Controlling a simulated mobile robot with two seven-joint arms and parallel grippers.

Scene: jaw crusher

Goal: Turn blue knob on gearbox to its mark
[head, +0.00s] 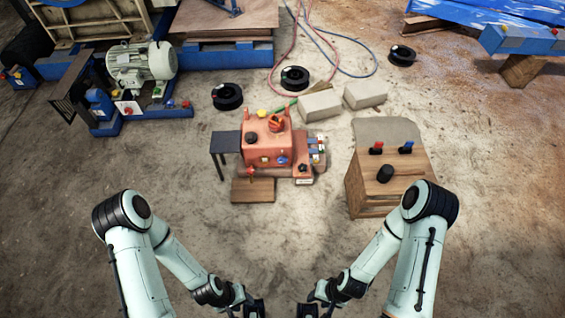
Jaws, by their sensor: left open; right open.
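The gearbox (255,143) is an orange-red housing standing on the floor ahead, near the middle of the head view. A small blue knob (283,160) sits on its front face, right of a small yellow part. Its mark is too small to make out. A black knob (252,138) and a red knob (251,172) also show on the gearbox. My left gripper (253,309) and my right gripper (308,309) are at the bottom edge, partly cut off. Both are open and empty, well short of the gearbox.
A wooden crate (398,185) with red and blue knobs stands right of the gearbox. A small dark table (226,142) is close on its left. Grey blocks (320,104), black rings (295,77) and hoses lie behind.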

